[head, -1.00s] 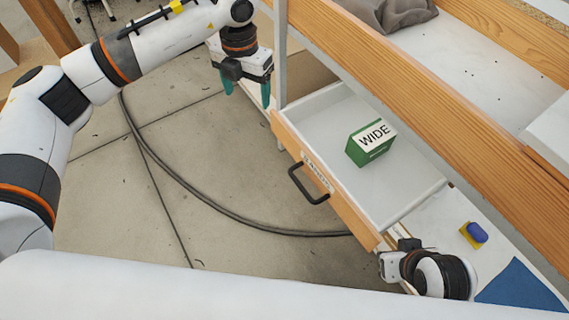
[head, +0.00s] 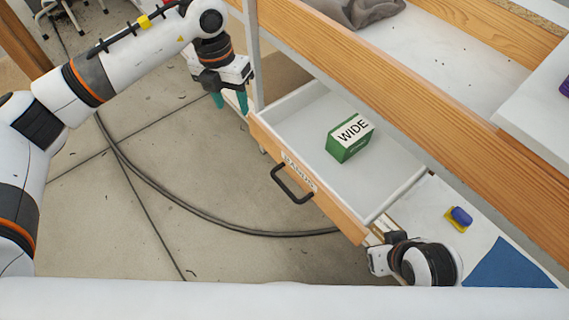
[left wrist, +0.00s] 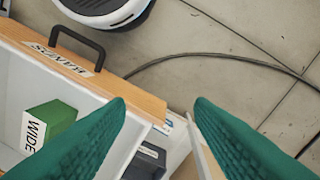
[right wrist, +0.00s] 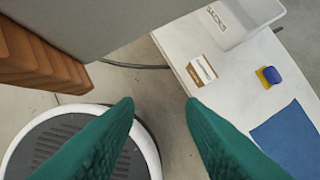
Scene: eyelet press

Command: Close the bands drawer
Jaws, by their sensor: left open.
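The bands drawer (head: 365,196) is pulled out below the wooden bench. Its wooden front (head: 330,203) carries a BANDS label and a black bar handle (head: 292,186). A green WIDE box (head: 349,139) lies inside. In the left wrist view, the drawer front (left wrist: 100,72), handle (left wrist: 72,38) and box (left wrist: 50,122) show at left. My left gripper (head: 231,103) is open and empty, pointing down beside the left end of the drawer front; its tips (left wrist: 160,104) look apart from it. My right gripper (right wrist: 160,103) is open and empty; its fingers are hidden in the head view, near the drawer's right end.
A white lower shelf (head: 430,215) holds a blue and yellow item (head: 459,218) and a blue cloth (head: 508,265). The right wrist view also shows a white bin (right wrist: 235,20) and a small card (right wrist: 201,70). A dark cable (head: 200,211) crosses the open floor in front of the drawer.

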